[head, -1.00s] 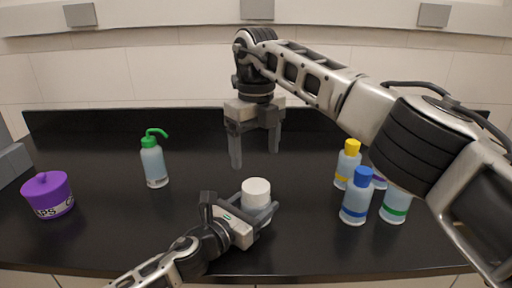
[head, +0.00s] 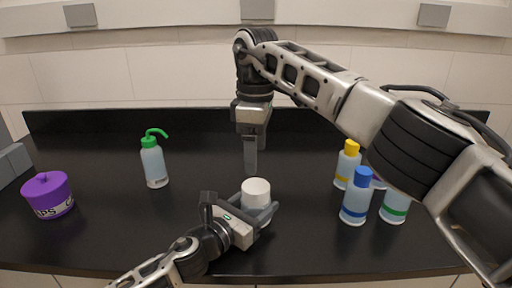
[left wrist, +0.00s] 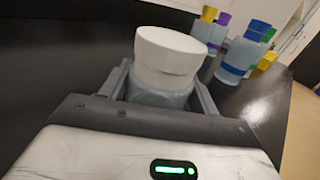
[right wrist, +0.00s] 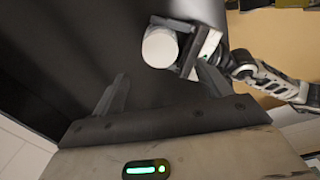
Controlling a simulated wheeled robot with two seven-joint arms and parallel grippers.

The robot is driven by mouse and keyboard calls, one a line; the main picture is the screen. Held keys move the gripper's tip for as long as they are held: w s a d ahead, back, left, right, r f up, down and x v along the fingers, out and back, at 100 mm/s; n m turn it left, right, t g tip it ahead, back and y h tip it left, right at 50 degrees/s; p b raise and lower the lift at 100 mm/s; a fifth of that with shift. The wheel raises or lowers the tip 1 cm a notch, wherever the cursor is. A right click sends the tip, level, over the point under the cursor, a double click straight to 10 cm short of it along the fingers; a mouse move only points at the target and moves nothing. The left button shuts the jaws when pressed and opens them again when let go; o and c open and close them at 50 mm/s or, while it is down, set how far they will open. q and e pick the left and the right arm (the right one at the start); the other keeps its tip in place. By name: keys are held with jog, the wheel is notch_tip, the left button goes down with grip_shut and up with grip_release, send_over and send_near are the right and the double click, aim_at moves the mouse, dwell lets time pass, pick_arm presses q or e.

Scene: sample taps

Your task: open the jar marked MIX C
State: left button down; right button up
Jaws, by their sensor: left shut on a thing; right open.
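A jar with a white lid (head: 256,190) stands on the black bench; its label is not readable here. My left gripper (head: 257,208) is shut around the jar's body below the lid. In the left wrist view the lid (left wrist: 168,52) is seated on top and clear of the fingers. My right gripper (head: 250,171) is open and empty, pointing down above and behind the jar, seen edge-on. In the right wrist view the white lid (right wrist: 160,47) shows beyond my open fingers, with a gap between them and it.
Bottles with yellow (head: 347,165), blue (head: 356,197) and green-banded (head: 395,207) markings stand close together at right. A green-topped wash bottle (head: 153,163) stands at left, and a purple container (head: 47,196) at far left. The bench around the jar is clear.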

aim_at(256, 186)
jog(key=shift+m, duration=1)
jog(key=shift+f, duration=0.2)
notch_tip(256, 186, down, 8)
jog(key=shift+r, duration=0.2)
jog(key=c, duration=1.1)
